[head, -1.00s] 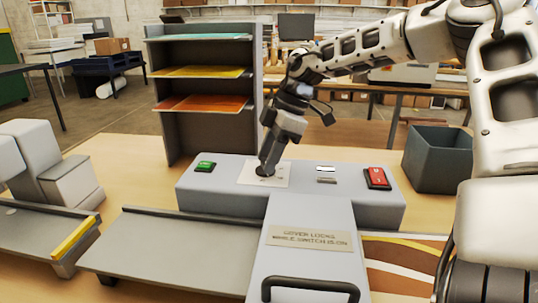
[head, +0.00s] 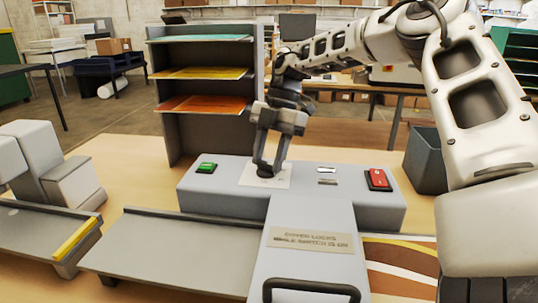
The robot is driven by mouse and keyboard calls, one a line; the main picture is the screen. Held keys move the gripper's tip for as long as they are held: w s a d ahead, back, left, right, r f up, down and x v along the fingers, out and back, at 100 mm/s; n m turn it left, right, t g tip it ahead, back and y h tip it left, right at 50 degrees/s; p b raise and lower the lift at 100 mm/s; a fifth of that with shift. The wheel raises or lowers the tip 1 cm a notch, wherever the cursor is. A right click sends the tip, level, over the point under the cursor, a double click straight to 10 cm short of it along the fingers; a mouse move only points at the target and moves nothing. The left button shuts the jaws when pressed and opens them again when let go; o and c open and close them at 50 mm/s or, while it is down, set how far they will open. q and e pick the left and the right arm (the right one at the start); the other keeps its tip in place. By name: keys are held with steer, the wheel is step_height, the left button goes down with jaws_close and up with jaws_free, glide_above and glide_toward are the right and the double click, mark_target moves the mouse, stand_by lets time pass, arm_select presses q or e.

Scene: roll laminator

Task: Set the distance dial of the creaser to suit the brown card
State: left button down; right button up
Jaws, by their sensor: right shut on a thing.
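The grey creaser (head: 200,196) stands on the table with its panel facing me. Its dial (head: 265,171) sits on a pale plate (head: 250,180) at the panel's middle left and is mostly hidden by my gripper. My right gripper (head: 268,168) reaches down from above and is shut on the dial; the dial's setting cannot be read. A green button (head: 206,167) is left of the plate and a red switch (head: 377,179) is at the right. A label on the cover (head: 310,240) says the cover locks while the switch is on. My left gripper is not in view.
A rack (head: 190,130) behind holds teal, yellow and orange sheets. A dark bin (head: 425,160) stands at the right, partly behind my arm. Another grey machine (head: 50,165) is at the left. A sheet with brown and orange curves (head: 400,265) lies right of the cover.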

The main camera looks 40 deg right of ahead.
stand_by(0.4)
steer(key=o, duration=1)
arm_select(q)
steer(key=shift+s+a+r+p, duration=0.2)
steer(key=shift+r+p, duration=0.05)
steer(key=shift+p, duration=0.6)
arm_select(e)
steer(key=v, duration=1.6)
steer(key=shift+r, duration=0.1)
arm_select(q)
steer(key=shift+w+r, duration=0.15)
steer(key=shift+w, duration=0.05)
